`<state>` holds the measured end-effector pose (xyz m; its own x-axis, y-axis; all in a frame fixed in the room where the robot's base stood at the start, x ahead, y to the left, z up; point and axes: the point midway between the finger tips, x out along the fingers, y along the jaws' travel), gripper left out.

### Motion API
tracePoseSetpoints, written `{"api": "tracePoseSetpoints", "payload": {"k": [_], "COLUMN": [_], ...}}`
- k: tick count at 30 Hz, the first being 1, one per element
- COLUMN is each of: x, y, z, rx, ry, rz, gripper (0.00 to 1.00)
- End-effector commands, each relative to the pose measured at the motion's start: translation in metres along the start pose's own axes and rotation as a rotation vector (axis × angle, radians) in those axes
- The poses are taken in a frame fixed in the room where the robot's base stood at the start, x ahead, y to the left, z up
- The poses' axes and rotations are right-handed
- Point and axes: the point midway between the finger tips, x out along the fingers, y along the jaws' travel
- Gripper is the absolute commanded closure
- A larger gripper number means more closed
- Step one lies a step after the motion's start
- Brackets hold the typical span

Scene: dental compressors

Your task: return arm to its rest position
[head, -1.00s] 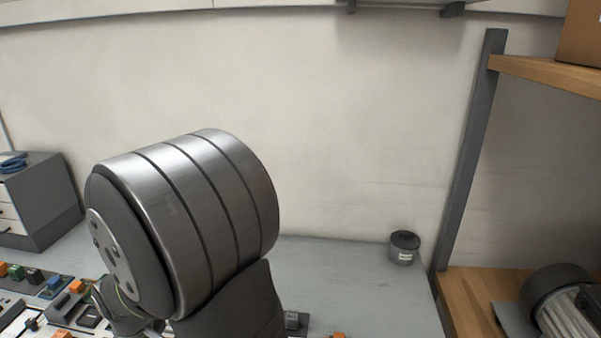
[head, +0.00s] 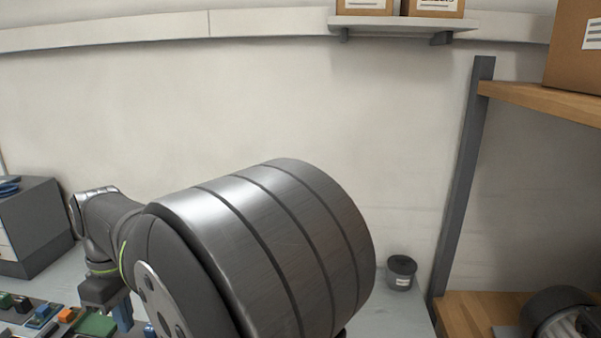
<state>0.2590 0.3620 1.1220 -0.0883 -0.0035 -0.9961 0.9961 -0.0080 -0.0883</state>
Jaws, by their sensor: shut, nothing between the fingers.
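My arm fills the lower middle of the head view, with a large ribbed grey metal joint nearest the camera. Beyond it, the forearm bends left and down to my gripper (head: 120,312), at the lower left over the bench parts. The gripper is shut with nothing held. Its tips are small and partly cut by clutter, so their exact height above the bench cannot be told.
Coloured blocks and a green board (head: 96,325) lie at lower left. A grey drawer cabinet (head: 35,225) stands left. A dark canister (head: 401,272) stands at the bench's back right, near a wooden shelf unit (head: 540,102). A wall shelf (head: 400,23) holds boxes.

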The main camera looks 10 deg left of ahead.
Motion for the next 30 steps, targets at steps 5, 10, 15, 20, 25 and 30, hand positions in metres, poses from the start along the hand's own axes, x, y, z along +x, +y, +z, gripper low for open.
{"api": "tracePoseSetpoints", "payload": {"k": [5, 10, 15, 20, 25, 30], "x": [-0.033, -0.031, -0.022, -0.02, -0.021, -0.028], "y": [0.005, 0.005, 0.005, 0.005, 0.004, -0.005], "z": [0.004, 0.006, 0.005, 0.005, 0.004, -0.027], "rx": [-0.004, -0.009, -0.009, -0.009, -0.009, -0.018], "ry": [0.005, 0.001, 0.003, 0.003, 0.003, -0.002], "rz": [-0.024, -0.036, -0.034, -0.034, -0.033, 0.007], "gripper": [1.0, 1.0, 1.0, 1.0, 0.9, 0.57]}}
